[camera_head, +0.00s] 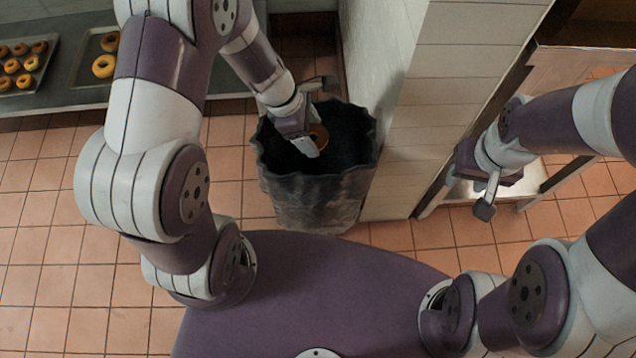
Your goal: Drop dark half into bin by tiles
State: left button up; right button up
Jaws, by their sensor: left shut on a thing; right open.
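The bin (318,203) is dark grey with a wavy rim and stands on the tiled floor against a white tiled wall. My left gripper (316,137) is over the bin's opening, shut on a brown bagel half (319,134). The half is partly hidden by the gripper's fingers. Whether it is above the rim or a little below it, I cannot tell. My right gripper (486,197) is open and empty, to the right of the wall. The inside of the bin is dark, and I see nothing lying in it.
A grey counter (65,50) at the upper left holds trays with several bagels (104,66). The white tiled wall (430,110) stands directly right of the bin. A wooden shelf unit (570,75) is at the right. Floor left of the bin is clear.

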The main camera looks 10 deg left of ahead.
pick_arm(q)
jog(key=shift+f, duration=0.5)
pick_arm(e)
jog(key=shift+f, duration=0.55)
pick_arm(q)
jog(key=o, duration=1.1)
jog(key=shift+c, duration=0.2)
jog(key=shift+r, duration=0.1)
jog(key=p+v, duration=0.5)
jog(key=v, duration=0.7)
jog(key=shift+r+p, duration=0.2)
jog(key=shift+p, duration=0.1)
pick_arm(e)
notch_tip(320, 180, up, 6)
jog(key=shift+f, duration=0.15)
pick_arm(q)
jog(key=shift+a, duration=0.1)
